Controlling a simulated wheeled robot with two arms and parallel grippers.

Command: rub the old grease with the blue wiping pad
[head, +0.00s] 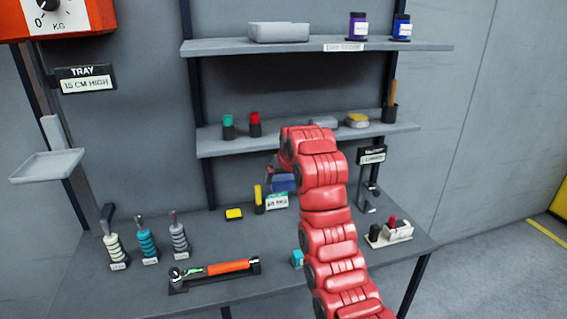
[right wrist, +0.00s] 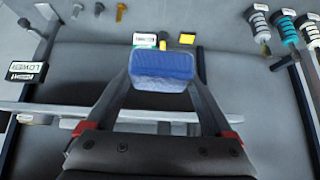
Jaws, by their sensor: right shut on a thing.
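My right gripper (head: 281,176) is mostly hidden behind its red arm in the head view. In the right wrist view the fingers of my right gripper (right wrist: 165,90) are shut on the blue wiping pad (right wrist: 162,66), a block with a rounded edge. The blue pad also shows in the head view (head: 284,184), held in front of the wall near the back of the bench. I cannot make out any old grease in either view. My left gripper is not in view.
The bench (head: 225,285) holds an orange-handled wrench (head: 228,267), several ribbed handles, a yellow block (head: 234,214) and a white holder (head: 389,234). A lower shelf (head: 240,143) and an upper shelf (head: 220,46) carry jars and boxes. A tray (head: 46,164) is at left.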

